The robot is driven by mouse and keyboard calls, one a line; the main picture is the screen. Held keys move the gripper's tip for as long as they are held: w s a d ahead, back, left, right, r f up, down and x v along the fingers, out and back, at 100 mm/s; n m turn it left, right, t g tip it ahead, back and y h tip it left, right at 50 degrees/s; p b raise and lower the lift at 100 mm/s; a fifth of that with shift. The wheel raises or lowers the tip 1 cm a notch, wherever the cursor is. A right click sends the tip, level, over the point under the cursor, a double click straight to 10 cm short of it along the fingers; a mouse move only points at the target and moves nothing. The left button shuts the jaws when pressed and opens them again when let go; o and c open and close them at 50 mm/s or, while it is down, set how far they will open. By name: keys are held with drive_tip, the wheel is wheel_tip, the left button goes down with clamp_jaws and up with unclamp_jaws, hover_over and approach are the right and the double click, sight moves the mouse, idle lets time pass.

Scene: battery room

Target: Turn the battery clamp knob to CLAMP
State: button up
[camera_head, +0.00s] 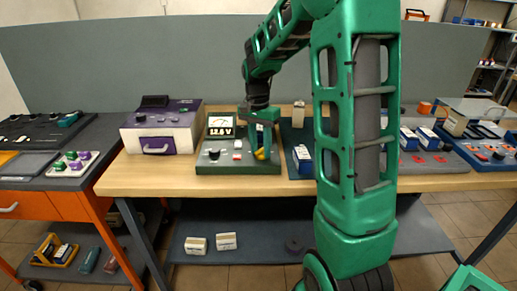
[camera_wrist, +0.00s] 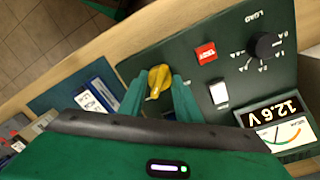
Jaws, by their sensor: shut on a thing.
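The battery clamp knob is the yellow knob (camera_wrist: 158,82) on the dark green tester panel (camera_wrist: 185,58); in the head view the yellow knob (camera_head: 260,155) shows at the panel's right side. My gripper (camera_wrist: 157,92) is shut on the knob, with one green finger on each side. In the head view my gripper (camera_head: 262,147) points down at the panel (camera_head: 240,170). No CLAMP lettering is readable beside the knob, and the gripper hides part of that area.
A black LOAD dial (camera_wrist: 264,46), a red switch (camera_wrist: 206,53), a white switch (camera_wrist: 219,92) and a meter reading 12.6 V (camera_wrist: 277,112) share the panel. A purple and white charger (camera_head: 160,130) stands left. Blue and white batteries (camera_head: 302,157) stand right.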

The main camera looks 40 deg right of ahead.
drive_tip(key=o, duration=0.8)
drive_tip(key=shift+w+a, duration=0.15)
drive_tip(key=shift+a, duration=0.1)
drive_tip(key=shift+d, duration=0.1)
drive_tip(key=shift+r, duration=0.1)
drive_tip(key=r, duration=1)
drive_tip(key=shift+w+r, duration=0.3)
drive_tip(key=shift+w, duration=0.1)
drive_tip(key=s+a+f+n, duration=0.1)
drive_tip(key=s+f+n, duration=0.1)
drive_tip(key=s, duration=0.8)
drive_tip(key=s+f+n, duration=0.2)
drive_tip(key=s+n, duration=0.1)
drive_tip(key=s, duration=0.7)
drive_tip(key=s+a+f+n, duration=0.1)
drive_tip(key=s+f+n, duration=0.1)
drive_tip(key=s, duration=0.8)
drive_tip(key=shift+a+f+t, duration=0.35)
drive_tip(key=shift+f+t, duration=0.05)
drive_tip(key=shift+f, duration=0.15)
